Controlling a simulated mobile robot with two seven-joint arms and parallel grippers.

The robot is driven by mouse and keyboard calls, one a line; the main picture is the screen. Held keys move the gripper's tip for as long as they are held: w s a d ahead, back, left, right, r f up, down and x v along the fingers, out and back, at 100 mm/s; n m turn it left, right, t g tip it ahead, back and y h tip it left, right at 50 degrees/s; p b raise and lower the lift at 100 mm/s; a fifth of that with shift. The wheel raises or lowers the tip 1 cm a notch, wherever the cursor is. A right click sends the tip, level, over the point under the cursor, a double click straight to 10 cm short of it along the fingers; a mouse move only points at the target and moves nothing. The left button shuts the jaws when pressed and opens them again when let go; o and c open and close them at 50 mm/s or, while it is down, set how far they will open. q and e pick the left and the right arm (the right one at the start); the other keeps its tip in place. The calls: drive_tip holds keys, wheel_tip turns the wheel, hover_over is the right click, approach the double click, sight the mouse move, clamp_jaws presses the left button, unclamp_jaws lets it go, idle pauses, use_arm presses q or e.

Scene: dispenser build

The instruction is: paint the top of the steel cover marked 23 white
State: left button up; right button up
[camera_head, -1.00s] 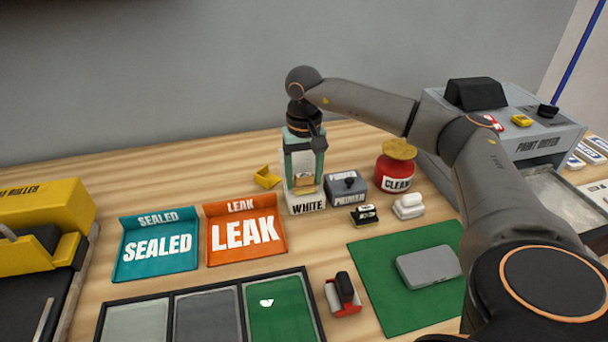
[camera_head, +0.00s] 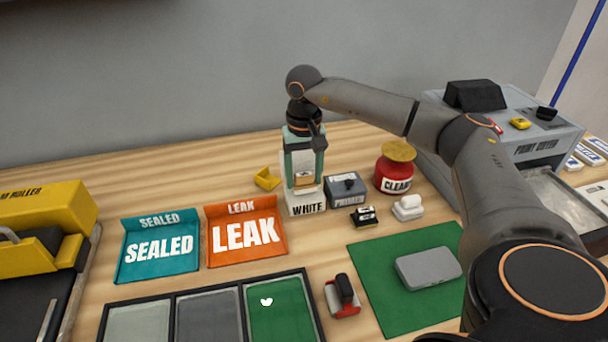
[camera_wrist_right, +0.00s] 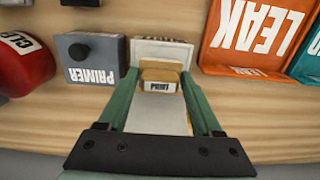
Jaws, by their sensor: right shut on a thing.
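My right gripper (camera_head: 304,182) points straight down over the white-labelled box (camera_head: 306,207) and is shut on a tan block (camera_head: 304,179). In the right wrist view the block (camera_wrist_right: 159,77) sits between the green fingers with a small label on its face. The WHITE box (camera_wrist_right: 160,49) lies just beyond it; whether the block touches its paint is hidden. A grey rounded steel cover (camera_head: 428,267) lies on the green mat (camera_head: 375,290), apart from the gripper. No number is readable on it. My left gripper is not in view.
A grey PRIMER box (camera_head: 346,188) and red CLEAN jar (camera_head: 394,172) stand right of the WHITE box. SEALED (camera_head: 158,246) and LEAK (camera_head: 245,232) trays lie left. A red-and-black tool (camera_head: 343,296) lies beside the mat. My right arm crosses above the right side.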

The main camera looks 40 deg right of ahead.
sight(304, 174)
drive_tip(key=shift+r+p, duration=0.3)
drive_tip(key=shift+r, duration=0.35)
wheel_tip(304, 174, up, 2)
drive_tip(key=shift+p, duration=0.9)
wheel_tip(304, 174, up, 2)
drive_tip(key=shift+p, duration=0.85)
drive_tip(key=shift+r, duration=0.3)
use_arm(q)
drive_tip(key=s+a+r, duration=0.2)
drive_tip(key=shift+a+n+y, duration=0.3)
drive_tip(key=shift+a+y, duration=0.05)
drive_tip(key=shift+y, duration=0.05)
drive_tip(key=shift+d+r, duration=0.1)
